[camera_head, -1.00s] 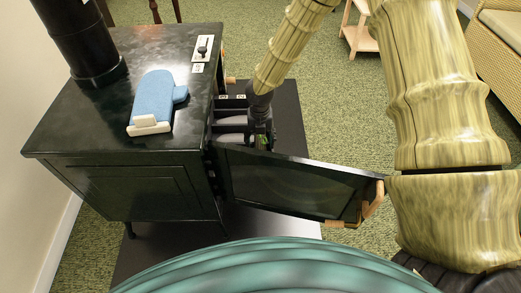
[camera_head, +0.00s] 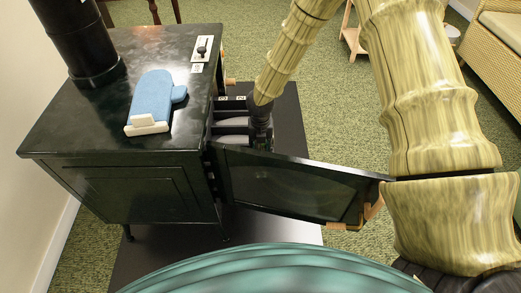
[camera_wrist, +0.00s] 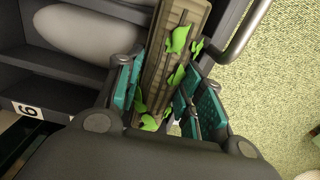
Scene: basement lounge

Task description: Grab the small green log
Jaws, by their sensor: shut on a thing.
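The small green log (camera_wrist: 172,62) shows in the wrist view as a brown, ridged piece with bright green leaf-like patches. My gripper (camera_wrist: 165,95) is closed around it, with teal finger pads on both sides of the log. In the head view my gripper (camera_head: 260,130) is at the open front of the black stove, behind the open door. The log is mostly hidden there by my gripper and the door.
The black stove (camera_head: 105,150) stands at left, with a blue oven mitt (camera_head: 153,100) on top. Its glass-paned door (camera_head: 295,185) is swung open. Pale rounded pieces (camera_wrist: 72,33) lie in numbered slots beside the log.

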